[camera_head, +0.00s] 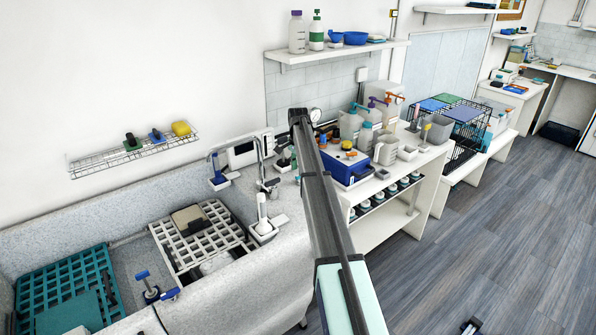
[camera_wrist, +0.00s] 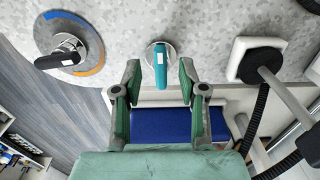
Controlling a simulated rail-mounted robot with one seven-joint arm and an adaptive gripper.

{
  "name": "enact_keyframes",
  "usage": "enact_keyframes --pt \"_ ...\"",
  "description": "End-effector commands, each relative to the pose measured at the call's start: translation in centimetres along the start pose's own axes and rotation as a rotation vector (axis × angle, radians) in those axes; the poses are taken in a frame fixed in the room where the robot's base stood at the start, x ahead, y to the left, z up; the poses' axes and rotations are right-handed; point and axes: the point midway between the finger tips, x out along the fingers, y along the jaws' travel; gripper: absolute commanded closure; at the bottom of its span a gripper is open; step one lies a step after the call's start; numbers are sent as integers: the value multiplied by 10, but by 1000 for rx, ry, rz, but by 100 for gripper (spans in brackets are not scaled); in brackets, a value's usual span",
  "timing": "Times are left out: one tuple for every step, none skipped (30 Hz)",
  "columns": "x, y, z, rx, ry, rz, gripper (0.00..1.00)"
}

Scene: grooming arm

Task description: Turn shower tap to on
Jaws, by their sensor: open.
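In the wrist view, a teal lever (camera_wrist: 159,66) hangs down from a round pale base on the speckled wall; it appears to be the tap handle. My gripper (camera_wrist: 160,78) is open, with one green-padded finger on each side of the lever. Gaps show between the lever and both fingers; how far the tips reach along its depth is unclear. Left of it is a round mixer dial (camera_wrist: 68,48) with a blue and orange rim and a dark lever. In the head view my gripper cannot be made out, and my arm crosses the middle.
A black round fitting (camera_wrist: 261,61) on a white plate, with a hose, stands close to the right finger. A blue box (camera_wrist: 165,124) lies beyond the fingers. In the head view, the speckled tub holds a white grate (camera_head: 205,236); a crowded bench (camera_head: 395,185) stands to the right.

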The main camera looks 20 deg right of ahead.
Motion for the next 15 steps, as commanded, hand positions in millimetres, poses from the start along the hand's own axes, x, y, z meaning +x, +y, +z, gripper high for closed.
enact_keyframes --pt "5 1 0 0 0 1 58" --pt "10 0 0 0 0 0 58" --pt "14 0 0 0 0 1 58" --pt "18 0 0 0 0 1 58" --pt "20 0 0 0 0 1 58" --pt "23 0 0 0 0 0 58" --pt "25 0 0 0 0 0 58" --pt "26 0 0 0 0 0 58" --pt "28 0 0 0 0 -1 58" --pt "29 0 0 0 1 -1 58" --pt "30 0 0 0 1 -1 58" --pt "30 0 0 0 1 -1 58" --pt "30 0 0 0 1 -1 58" --pt "31 0 0 0 1 -1 58" --pt "31 0 0 0 1 -1 58"
